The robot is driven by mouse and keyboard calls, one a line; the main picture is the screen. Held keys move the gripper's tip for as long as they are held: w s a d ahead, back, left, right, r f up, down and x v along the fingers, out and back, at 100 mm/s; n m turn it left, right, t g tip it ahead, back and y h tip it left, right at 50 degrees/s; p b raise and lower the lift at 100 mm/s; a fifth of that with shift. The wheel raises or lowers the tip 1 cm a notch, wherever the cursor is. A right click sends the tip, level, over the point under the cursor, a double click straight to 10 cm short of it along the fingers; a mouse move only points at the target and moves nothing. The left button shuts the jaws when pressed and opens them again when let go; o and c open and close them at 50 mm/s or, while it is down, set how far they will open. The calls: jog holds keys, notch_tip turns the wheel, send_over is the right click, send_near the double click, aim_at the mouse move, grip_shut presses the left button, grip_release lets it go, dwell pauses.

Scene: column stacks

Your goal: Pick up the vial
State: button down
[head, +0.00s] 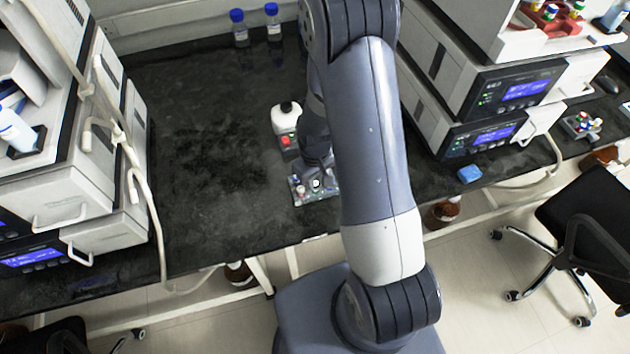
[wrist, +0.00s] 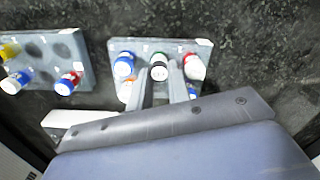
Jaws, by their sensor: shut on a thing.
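My gripper (wrist: 160,78) comes up from the bottom of the wrist view, its two fingers shut on a white-capped vial (wrist: 158,74). The vial's lower part is hidden by the fingers and cap, and I cannot tell whether it is clear of its hole. It is over a grey rack (wrist: 150,46). In the head view my gripper (head: 315,182) is low over the rack (head: 300,198) near the bench's front edge, partly hidden by my arm.
A second rack (wrist: 72,42) with several vials lies left in the wrist view. Instrument stacks flank the dark bench (head: 200,150), which is clear left of centre.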

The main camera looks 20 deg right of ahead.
notch_tip(320, 180, up, 9)
jog(key=b, duration=0.1)
jog(key=shift+r, duration=0.15)
dwell(0.3)
